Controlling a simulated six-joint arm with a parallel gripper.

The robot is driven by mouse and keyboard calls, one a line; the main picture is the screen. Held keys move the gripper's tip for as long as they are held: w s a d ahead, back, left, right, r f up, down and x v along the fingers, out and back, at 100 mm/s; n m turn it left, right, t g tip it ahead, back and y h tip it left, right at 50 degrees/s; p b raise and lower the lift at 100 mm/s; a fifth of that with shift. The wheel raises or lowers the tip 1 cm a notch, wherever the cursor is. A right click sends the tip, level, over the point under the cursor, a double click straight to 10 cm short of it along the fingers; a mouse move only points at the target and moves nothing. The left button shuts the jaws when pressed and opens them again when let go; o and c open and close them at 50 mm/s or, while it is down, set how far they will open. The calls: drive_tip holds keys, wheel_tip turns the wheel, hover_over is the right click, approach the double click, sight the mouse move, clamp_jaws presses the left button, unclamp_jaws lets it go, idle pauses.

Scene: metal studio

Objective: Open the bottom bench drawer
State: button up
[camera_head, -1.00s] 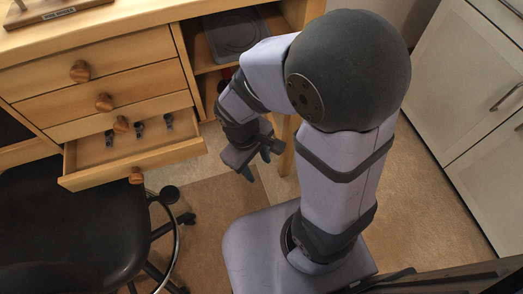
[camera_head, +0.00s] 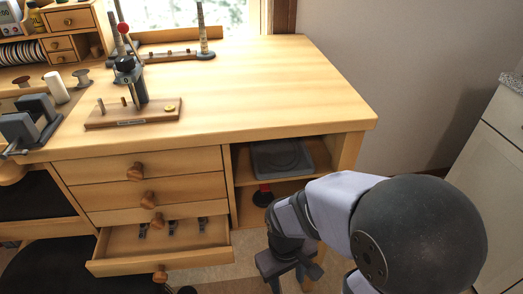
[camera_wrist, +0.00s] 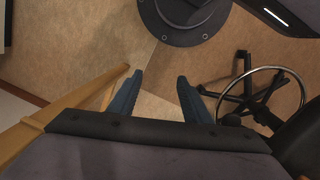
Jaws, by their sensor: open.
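The bench drawer that stands pulled out (camera_head: 190,238) is the lowest of the wooden stack in the head view. Several small dark metal pieces lie at its back, and its round wooden knob (camera_head: 160,273) is on its front. My gripper (camera_head: 290,283) is to the right of this drawer, pointing down and apart from it. In the wrist view my gripper (camera_wrist: 157,88) has its two blue fingers spread, with nothing but floor between them.
An open shelf (camera_head: 285,185) holds a grey tray (camera_head: 280,158). A dark chair (camera_head: 85,270) stands below left; its wheeled base and ring (camera_wrist: 245,90) show in the wrist view. Tools stand on the bench top (camera_head: 250,80).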

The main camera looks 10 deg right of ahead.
drive_tip(key=d+r+m+p, duration=0.1)
drive_tip(key=r+p, duration=1.4)
drive_tip(key=r, duration=0.2)
drive_tip(key=d+r+m+y+p, duration=0.1)
drive_tip(key=d+r+m+p, duration=0.1)
drive_tip(key=r+p, duration=1.4)
drive_tip(key=shift+r+m+t+p, duration=0.3)
drive_tip(key=shift+r+t, duration=0.1)
drive_tip(key=shift+r, duration=0.35)
drive_tip(key=shift+f, duration=0.1)
clamp_jaws()
drive_tip(key=t+b, duration=0.4)
drive_tip(key=b, duration=1.1)
hover_over(98, 251)
drive_tip(key=s+d, duration=0.1)
drive_tip(key=d, duration=0.1)
wheel_tip(98, 251, down, 15)
drive_tip(key=p+x, duration=0.1)
drive_tip(key=x, duration=0.9)
drive_tip(key=shift+f, duration=0.3)
drive_tip(key=s+p, duration=0.1)
drive_tip(key=s, duration=0.2)
drive_tip(key=shift+s+r, duration=0.15)
drive_tip(key=shift+r, duration=0.05)
drive_tip(key=shift+s, duration=0.45)
